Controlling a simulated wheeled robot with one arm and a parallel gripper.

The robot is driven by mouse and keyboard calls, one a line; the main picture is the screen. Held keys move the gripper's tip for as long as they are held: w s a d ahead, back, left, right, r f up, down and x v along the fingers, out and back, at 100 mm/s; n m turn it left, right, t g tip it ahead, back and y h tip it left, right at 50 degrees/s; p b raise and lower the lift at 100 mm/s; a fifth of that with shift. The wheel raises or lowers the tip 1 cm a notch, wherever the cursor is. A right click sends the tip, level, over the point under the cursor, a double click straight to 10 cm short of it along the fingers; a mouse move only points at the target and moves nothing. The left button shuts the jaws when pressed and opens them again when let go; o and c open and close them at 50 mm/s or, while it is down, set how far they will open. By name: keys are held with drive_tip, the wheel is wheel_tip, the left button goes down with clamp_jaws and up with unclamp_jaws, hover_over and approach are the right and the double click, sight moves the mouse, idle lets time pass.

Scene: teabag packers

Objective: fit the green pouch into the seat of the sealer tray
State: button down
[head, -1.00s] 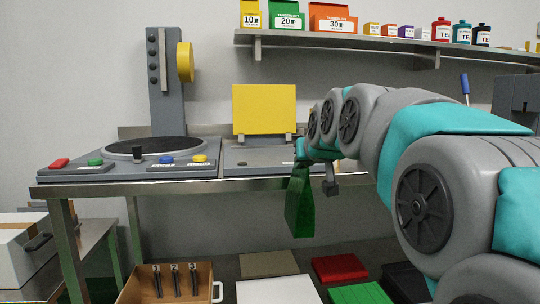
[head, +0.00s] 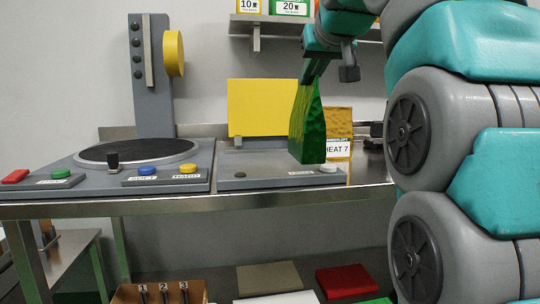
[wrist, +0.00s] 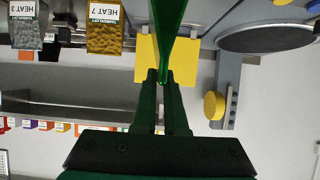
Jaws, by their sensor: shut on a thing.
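The green pouch (head: 308,125) hangs upright from my gripper (head: 312,78) in the head view, above the right front of the sealer tray (head: 262,172). In the wrist view my gripper (wrist: 163,78) is shut on the green pouch (wrist: 168,35), which extends away from the fingertips. The pouch appears clear of the tray's surface, though its exact height is hard to tell. The tray has a raised yellow lid (head: 262,107) at its back, which also shows behind the pouch in the wrist view (wrist: 148,58). The tray's seat cannot be made out clearly.
A gold HEAT 7 pouch (head: 338,130) stands just right of the tray; the wrist view also shows a HEAT 3 pouch (wrist: 27,30). The round dark plate (head: 135,151) with buttons is at left. A shelf (head: 275,20) runs above.

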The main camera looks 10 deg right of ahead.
drive_tip(key=w+d+f, duration=0.1)
drive_tip(key=w+f, duration=0.1)
drive_tip(key=w, duration=0.6)
drive_tip(key=w+d+f+p, duration=0.1)
drive_tip(key=w+f, duration=0.2)
drive_tip(key=w, duration=0.5)
drive_tip(key=shift+d, duration=0.25)
drive_tip(key=shift+w, duration=0.1)
drive_tip(key=shift+f, duration=0.15)
drive_tip(key=c, duration=1)
unclamp_jaws()
